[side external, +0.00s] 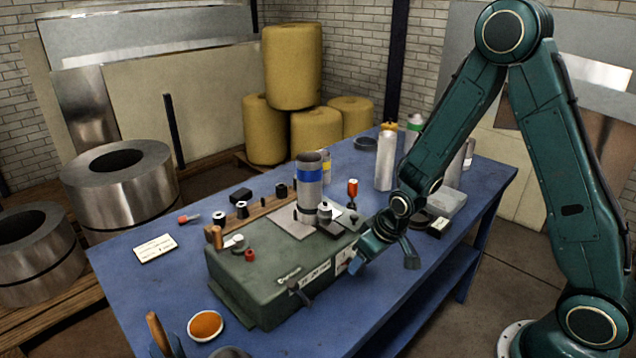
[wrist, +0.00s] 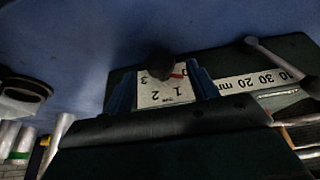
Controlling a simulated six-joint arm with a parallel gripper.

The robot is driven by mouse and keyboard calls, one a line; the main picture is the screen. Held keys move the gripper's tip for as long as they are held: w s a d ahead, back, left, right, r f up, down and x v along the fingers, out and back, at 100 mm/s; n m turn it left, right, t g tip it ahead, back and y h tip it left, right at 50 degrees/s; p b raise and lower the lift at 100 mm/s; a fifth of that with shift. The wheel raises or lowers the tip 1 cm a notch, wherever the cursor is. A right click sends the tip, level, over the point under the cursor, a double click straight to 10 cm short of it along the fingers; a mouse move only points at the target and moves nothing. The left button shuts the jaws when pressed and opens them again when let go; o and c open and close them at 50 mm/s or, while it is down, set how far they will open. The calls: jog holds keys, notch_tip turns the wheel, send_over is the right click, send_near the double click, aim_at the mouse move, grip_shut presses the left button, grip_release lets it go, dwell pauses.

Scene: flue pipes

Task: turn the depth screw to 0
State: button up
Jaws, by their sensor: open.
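The green machine box (side external: 262,278) stands on the blue bench. The depth screw is a dark round knob (wrist: 160,64) in the wrist view, over a white dial plate (wrist: 165,92) marked 1, 2 and 3. A red pointer (wrist: 178,74) at the knob points right, above the 1; the mark at its tip is hard to read. The plate (side external: 344,261) shows on the box's front in the side view. My gripper (side external: 384,264) is open before this face. In the wrist view its blue fingers (wrist: 162,89) stand apart, either side of the plate; contact with the knob cannot be seen.
A lever (wrist: 272,58) and a millimetre scale (wrist: 250,82) lie beside the dial. A grey pipe with a blue band (side external: 309,180) stands on the box. A bowl of orange powder (side external: 206,325) is at the front left. Bottles (side external: 386,160) stand at the back right.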

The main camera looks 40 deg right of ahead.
jog(key=shift+x, duration=1.4)
jog(key=c, duration=1)
